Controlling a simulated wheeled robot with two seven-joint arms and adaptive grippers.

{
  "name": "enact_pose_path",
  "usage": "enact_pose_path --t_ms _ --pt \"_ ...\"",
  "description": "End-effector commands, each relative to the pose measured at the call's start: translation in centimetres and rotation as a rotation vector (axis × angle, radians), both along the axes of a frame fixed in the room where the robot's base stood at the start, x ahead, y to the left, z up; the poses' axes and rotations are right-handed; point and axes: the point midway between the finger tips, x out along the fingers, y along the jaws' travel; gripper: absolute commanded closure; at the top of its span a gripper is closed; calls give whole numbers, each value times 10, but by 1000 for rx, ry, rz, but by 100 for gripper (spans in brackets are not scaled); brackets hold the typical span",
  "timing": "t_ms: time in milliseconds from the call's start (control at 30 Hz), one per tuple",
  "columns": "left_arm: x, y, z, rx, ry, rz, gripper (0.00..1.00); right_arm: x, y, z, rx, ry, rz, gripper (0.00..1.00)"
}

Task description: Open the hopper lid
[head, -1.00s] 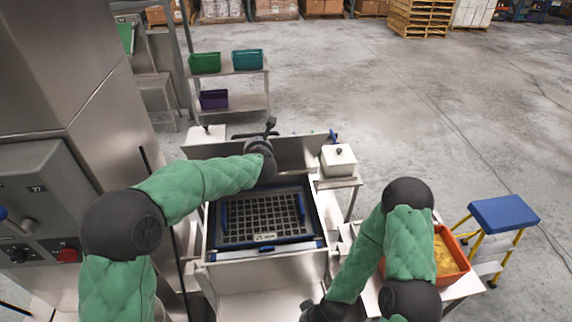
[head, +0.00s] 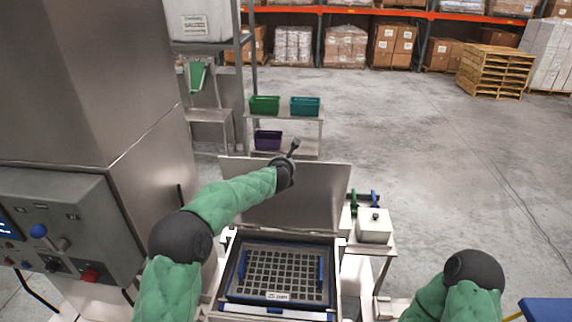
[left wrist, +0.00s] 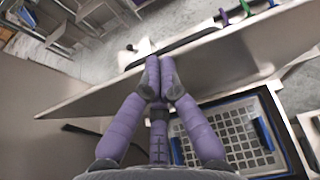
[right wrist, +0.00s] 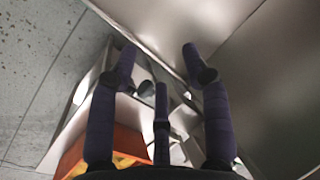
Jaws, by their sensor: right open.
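The hopper lid (head: 310,195) is a wide steel panel raised at the back of the hopper (head: 228,285). It stands roughly upright, and the grated opening (head: 280,272) is uncovered. My left gripper (head: 293,148) is at the lid's upper edge. In the left wrist view its fingers (left wrist: 160,68) are together against the lid panel (left wrist: 95,98), with nothing visible between them. My right gripper (right wrist: 157,58) is open and empty, with fingers spread, near a steel surface; it is outside the head view.
A control cabinet (head: 70,220) stands close on the left. A white lidded box (head: 374,228) sits on a stand right of the hopper. An orange bin (right wrist: 85,155) shows in the right wrist view. A rack with bins (head: 285,125) is behind; open floor lies right.

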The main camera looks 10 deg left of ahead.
Motion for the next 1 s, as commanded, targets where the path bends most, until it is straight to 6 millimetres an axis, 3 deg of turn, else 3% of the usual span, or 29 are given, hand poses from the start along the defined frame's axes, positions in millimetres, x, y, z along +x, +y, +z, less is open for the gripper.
enact_pose_path --t_ms 567,1000 --pt "-3 1 4 1 -2 1 100 0 0 0 0 0 0 52" --pt "-52 1 25 1 -2 0 100 0 0 0 0 0 0 52"
